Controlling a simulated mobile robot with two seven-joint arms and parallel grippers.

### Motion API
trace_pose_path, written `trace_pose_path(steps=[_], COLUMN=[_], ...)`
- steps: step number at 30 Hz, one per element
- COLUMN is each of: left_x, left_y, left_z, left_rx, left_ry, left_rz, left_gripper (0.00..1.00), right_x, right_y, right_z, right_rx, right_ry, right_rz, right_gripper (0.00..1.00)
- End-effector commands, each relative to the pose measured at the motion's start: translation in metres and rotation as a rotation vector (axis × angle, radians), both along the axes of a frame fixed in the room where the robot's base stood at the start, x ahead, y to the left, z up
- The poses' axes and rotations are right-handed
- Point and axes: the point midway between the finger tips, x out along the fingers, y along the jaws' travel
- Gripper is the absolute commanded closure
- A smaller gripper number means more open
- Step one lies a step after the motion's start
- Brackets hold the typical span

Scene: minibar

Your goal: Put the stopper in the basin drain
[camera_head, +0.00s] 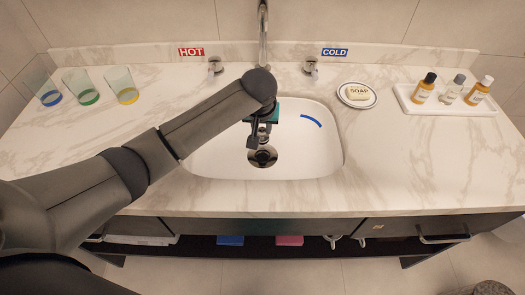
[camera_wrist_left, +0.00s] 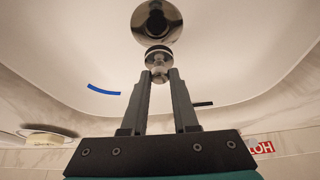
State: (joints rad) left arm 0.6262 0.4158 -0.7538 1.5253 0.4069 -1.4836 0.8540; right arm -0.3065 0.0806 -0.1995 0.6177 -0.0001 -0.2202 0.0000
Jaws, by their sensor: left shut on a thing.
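The white basin (camera_head: 318,155) is set in the marble counter, with a round dark metal drain (camera_head: 262,157) in its floor. The drain also shows at the top of the left wrist view (camera_wrist_left: 157,15). My left gripper (camera_head: 253,141) reaches in over the basin, just behind the drain in the head view. In the left wrist view its fingers (camera_wrist_left: 160,76) are shut on the shiny metal stopper (camera_wrist_left: 158,58). The stopper appears just short of the drain there; its height above the drain is hard to tell. My right gripper is not in view.
A faucet (camera_head: 263,35) rises behind the basin, between two taps (camera_head: 215,66) (camera_head: 310,67). A blue arc (camera_head: 311,120) marks the basin wall. A soap dish (camera_head: 357,95) and a bottle tray (camera_head: 446,105) stand right, several glasses (camera_head: 82,88) left. The front counter is clear.

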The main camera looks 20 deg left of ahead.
Motion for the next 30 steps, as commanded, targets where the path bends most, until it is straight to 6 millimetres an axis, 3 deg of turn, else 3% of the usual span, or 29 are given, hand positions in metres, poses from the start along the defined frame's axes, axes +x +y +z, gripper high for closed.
trace_pose_path(steps=[1,3,11,18,23,30], left_x=[0.000,0.000,0.000,0.000,0.000,0.000], left_y=[0.000,0.000,0.000,0.000,-0.001,-0.001], left_z=[-0.016,-0.028,-0.047,-0.082,-0.083,-0.087], left_rx=[0.001,0.001,0.000,0.000,-0.001,-0.001], left_ry=[0.002,0.002,0.001,0.001,-0.002,0.000], left_rz=[0.002,0.000,0.000,0.000,-0.001,0.000], left_gripper=[1.00,1.00,1.00,1.00,1.00,1.00], right_x=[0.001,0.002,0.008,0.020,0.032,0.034], right_y=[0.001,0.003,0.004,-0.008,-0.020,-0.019], right_z=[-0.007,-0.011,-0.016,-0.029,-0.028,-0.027], right_rx=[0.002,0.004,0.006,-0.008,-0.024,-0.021], right_ry=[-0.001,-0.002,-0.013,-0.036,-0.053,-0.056], right_rz=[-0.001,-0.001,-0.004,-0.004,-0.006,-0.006], right_gripper=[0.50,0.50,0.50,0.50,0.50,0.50])
